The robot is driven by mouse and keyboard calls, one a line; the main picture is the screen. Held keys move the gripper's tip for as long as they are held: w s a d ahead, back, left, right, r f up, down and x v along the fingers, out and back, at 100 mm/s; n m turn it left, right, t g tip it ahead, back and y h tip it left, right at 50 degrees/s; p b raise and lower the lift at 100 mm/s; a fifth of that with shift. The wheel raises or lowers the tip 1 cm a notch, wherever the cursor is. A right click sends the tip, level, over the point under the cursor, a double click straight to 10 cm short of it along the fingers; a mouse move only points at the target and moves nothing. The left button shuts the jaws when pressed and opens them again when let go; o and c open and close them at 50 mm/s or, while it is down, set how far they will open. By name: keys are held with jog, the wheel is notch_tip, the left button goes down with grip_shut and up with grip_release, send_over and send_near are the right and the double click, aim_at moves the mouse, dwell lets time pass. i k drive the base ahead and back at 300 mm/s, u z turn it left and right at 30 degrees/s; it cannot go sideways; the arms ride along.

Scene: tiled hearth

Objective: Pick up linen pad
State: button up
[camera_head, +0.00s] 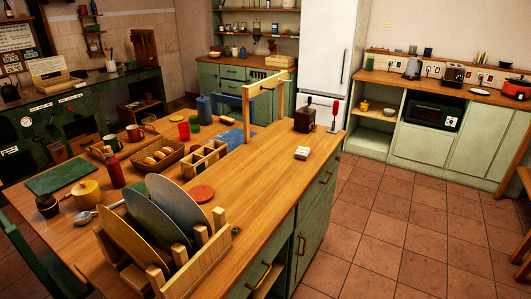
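A small pale block-like item (302,153), which looks like a folded linen pad, lies on the wooden counter top right of the table's middle. It is small in the picture, so I cannot be sure of its material. Bare wood surrounds it, and nothing touches it. My gripper is not in view.
The wooden counter (262,190) is clear around the pale item. A dark brown box (304,119) and a red-topped object (335,109) stand behind it. A plate rack (170,262) with large plates fills the near end. Tiled floor (400,215) is open at the right.

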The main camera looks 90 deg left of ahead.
aim_at(302, 152)
jog(key=u, duration=1.95)
jog(key=i, duration=2.65)
jog(key=u, duration=3.55)
